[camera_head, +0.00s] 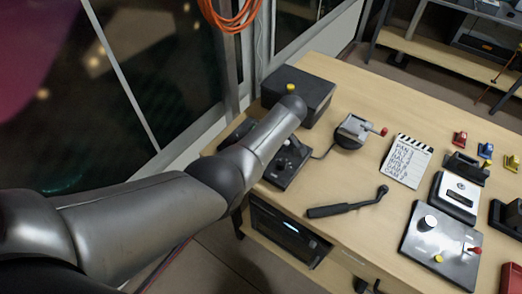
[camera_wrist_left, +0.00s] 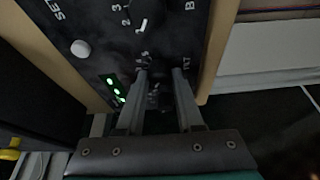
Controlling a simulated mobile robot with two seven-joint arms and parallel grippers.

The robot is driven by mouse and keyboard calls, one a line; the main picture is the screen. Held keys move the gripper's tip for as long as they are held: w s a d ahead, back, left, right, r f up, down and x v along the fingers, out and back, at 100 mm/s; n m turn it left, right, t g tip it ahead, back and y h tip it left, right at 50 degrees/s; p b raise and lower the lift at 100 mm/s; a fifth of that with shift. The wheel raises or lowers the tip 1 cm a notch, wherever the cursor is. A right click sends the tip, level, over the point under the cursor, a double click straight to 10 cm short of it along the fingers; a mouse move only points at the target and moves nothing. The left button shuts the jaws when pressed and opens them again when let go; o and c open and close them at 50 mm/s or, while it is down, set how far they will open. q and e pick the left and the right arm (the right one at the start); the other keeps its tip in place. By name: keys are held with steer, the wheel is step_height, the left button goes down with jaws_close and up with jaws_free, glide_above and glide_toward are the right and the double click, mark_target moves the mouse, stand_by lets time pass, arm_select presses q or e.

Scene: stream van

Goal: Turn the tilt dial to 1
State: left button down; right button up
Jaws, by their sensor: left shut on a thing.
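The tilt dial (camera_wrist_left: 154,96) is a small dark knob on a black control panel (camera_wrist_left: 100,50), low in the left wrist view. White lettering ending in "LT" is beside it. My left gripper (camera_wrist_left: 160,72) is shut on this dial, one finger on each side. The dial's pointer and most of its scale are hidden or too dark to read. In the head view the panel (camera_head: 287,172) lies at the table's left edge, partly covered by my left arm, which hides the gripper. My right gripper is not in view.
A second dial (camera_wrist_left: 142,14) with numbers, a white button (camera_wrist_left: 80,48) and green lights (camera_wrist_left: 115,90) are close by on the panel. A black box (camera_head: 318,92), a grey device (camera_head: 352,132), a black handle (camera_head: 345,208) and a clapperboard (camera_head: 405,162) are on the table.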

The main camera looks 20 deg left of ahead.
arm_select(q)
steer(key=shift+w+n, duration=0.1)
steer(key=shift+n, duration=0.2)
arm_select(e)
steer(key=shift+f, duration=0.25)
arm_select(q)
steer(key=c, duration=0.5)
jaws_free()
steer(key=shift+c, duration=0.2)
